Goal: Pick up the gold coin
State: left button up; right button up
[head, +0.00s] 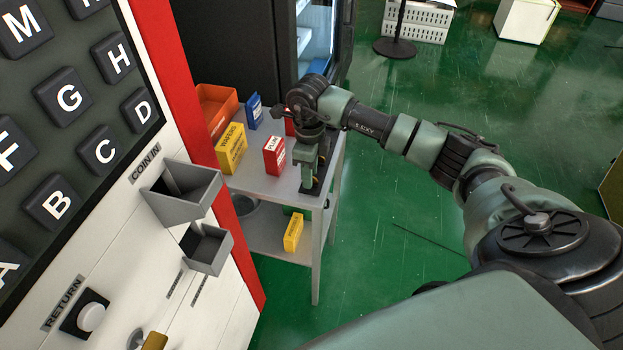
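I cannot make out a gold coin in the head view. My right gripper (313,190) points down at the right end of the grey side table (262,184), low over its top. Its fingers are small and dark here, and I cannot tell whether they are open or shut or hold anything. The gripper and wrist hide the patch of tabletop under them. My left gripper is not in view.
The vending machine's letter buttons (69,97), coin-in chute (187,205) and return button (92,317) are at left. A yellow wafers box (231,150), red box (274,157), blue box (254,112) and orange bin (214,104) crowd the table. Green floor (400,250) lies open at right.

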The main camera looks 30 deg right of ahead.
grip_shut()
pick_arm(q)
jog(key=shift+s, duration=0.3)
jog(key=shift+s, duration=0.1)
pick_arm(e)
jog(key=shift+r, duration=0.15)
